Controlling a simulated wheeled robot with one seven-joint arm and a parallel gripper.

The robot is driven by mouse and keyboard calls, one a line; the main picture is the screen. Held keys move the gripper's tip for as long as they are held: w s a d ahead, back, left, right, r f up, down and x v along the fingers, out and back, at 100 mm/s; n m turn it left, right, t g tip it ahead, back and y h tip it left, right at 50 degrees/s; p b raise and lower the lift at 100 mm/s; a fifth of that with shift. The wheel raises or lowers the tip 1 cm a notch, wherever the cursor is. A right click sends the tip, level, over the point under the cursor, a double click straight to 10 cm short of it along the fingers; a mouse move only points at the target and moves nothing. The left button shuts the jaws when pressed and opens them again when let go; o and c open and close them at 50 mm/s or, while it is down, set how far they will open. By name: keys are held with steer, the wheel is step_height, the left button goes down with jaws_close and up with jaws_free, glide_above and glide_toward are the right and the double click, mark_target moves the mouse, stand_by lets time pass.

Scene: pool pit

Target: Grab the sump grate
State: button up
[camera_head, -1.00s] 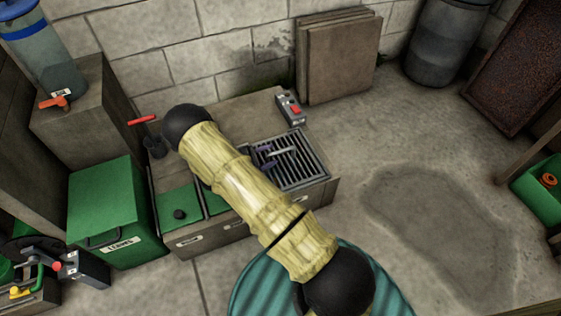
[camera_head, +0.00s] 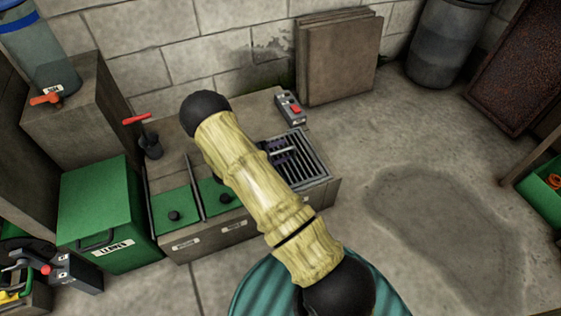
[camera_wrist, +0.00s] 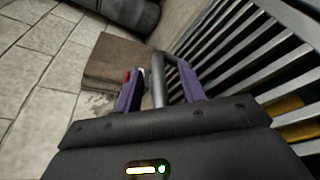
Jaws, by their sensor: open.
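The sump grate (camera_head: 312,171) is a frame of grey metal bars at the right end of the low bench, partly hidden behind my arm in the head view. Its bars (camera_wrist: 245,50) fill the right of the wrist view. A grey bar handle (camera_wrist: 157,92) rises at the grate's left side there. My gripper (camera_wrist: 160,72) is open, its purple fingers on either side of this handle, with gaps showing. In the head view my gripper (camera_head: 281,151) is over the grate, mostly hidden by the arm.
Green lids with black knobs (camera_head: 174,215) lie left of the grate. A red-button switch box (camera_head: 291,107) stands just behind it. A red-handled lever (camera_head: 148,140) is at the back left, a green bin (camera_head: 98,212) at the left.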

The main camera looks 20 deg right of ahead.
jaws_close()
stand_by(0.3)
steer(key=shift+a, duration=0.1)
stand_by(0.4)
stand_by(0.5)
